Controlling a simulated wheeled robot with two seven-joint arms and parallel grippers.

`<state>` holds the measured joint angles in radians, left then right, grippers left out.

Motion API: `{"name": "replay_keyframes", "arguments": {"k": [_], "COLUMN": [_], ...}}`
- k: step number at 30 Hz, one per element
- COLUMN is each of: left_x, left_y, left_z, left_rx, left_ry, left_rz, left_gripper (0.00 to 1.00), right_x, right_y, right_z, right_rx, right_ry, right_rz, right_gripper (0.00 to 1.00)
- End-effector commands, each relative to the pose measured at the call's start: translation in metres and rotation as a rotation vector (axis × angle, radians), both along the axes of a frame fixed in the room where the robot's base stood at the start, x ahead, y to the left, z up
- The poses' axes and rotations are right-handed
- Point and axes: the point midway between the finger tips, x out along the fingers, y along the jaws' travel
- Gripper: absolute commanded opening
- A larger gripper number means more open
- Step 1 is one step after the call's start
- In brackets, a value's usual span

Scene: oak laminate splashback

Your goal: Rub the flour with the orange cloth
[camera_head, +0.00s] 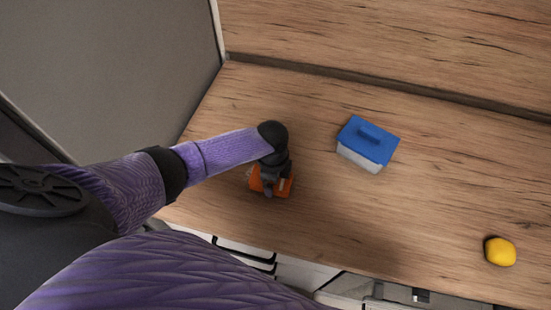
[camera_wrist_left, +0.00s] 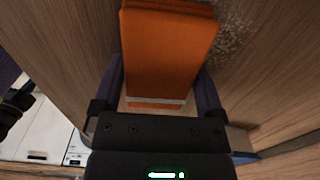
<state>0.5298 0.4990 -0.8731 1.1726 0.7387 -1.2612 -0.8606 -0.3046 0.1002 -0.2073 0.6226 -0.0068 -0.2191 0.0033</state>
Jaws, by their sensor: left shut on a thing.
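The orange cloth (camera_head: 285,188) is a folded block just above or on the wooden worktop; I cannot tell whether it touches. My left gripper (camera_head: 270,181) is shut on it. In the left wrist view the cloth (camera_wrist_left: 168,50) sits between the two fingers of the left gripper (camera_wrist_left: 160,82), with a pale band near its lower end. The flour (camera_wrist_left: 232,38) shows in that view as a patch of white specks on the wood, beside the cloth's upper right and partly hidden by it. I cannot make out flour in the head view. My right gripper is not in view.
A box with a blue lid and handle (camera_head: 368,141) stands to the right of my left gripper. A yellow lemon-like fruit (camera_head: 500,251) lies near the front right. The worktop (camera_head: 430,215) between them is clear. A wooden splashback (camera_head: 400,50) runs along the back.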

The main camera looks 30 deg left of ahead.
Motion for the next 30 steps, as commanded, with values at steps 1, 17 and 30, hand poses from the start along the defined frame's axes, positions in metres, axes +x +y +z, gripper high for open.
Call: {"name": "replay_keyframes", "arguments": {"k": [1, 17, 30], "left_x": [-0.008, -0.047, -0.045], "left_y": [-0.001, -0.011, -0.010], "left_z": [-0.002, -0.001, 0.014], "left_rx": [0.002, 0.002, 0.002], "left_ry": [0.016, 0.012, 0.007], "left_rz": [-0.002, -0.002, -0.001], "left_gripper": [0.44, 0.35, 0.35], "right_x": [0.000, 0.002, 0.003], "right_y": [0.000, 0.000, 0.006], "right_z": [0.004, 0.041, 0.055], "right_rx": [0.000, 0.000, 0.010], "right_ry": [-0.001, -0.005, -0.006], "right_rz": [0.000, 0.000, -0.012], "right_gripper": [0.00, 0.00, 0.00]}}
